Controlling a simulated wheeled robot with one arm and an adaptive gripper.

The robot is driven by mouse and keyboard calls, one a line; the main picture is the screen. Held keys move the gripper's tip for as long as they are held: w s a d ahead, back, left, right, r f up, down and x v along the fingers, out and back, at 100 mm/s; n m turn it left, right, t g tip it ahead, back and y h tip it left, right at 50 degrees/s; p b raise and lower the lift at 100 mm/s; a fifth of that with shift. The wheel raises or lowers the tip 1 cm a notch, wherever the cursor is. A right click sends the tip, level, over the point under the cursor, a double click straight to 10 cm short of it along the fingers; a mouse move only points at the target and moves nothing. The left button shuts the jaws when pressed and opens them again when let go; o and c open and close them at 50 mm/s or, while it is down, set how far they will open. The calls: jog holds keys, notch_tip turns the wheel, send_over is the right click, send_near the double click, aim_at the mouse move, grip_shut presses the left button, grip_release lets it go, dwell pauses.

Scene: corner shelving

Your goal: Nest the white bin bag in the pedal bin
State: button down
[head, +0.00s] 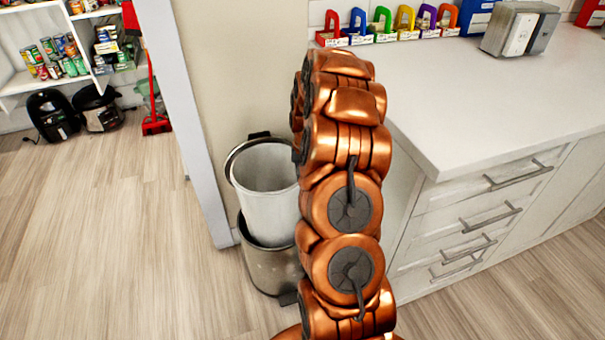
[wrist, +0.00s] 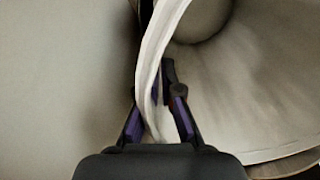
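The white bin bag (head: 268,190) stands upright and open-topped like a liner, its lower end at the mouth of the grey metal pedal bin (head: 275,268). Most of the bag shows above the bin; how deep its bottom sits is hidden. A dark ring, seemingly the raised lid, shows behind the bag's top. In the wrist view, my gripper (wrist: 155,100) has one finger on each side of the bag's rim (wrist: 158,50) and appears shut on it. The bag's hollow inside is to the right. In the head view my arm hides the gripper and the bag's right side.
A wall end (head: 190,120) stands left of the bin and a white drawer counter (head: 480,210) right of my arm. Coloured padlock-shaped items (head: 382,22) line the counter's back. Shelves of cans (head: 50,55) are far left. The floor at left (head: 90,240) is clear.

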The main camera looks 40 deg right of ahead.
notch_tip(320, 180, down, 26)
jog(key=b, duration=0.3)
dwell(3.4)
jog(key=shift+r, duration=0.1)
jog(key=c, duration=1.2)
grip_release()
jog(key=shift+c, duration=0.2)
jog(key=shift+r, duration=0.1)
notch_tip(320, 180, up, 12)
jog(key=shift+s+d, duration=0.2)
jog(key=shift+s, duration=0.05)
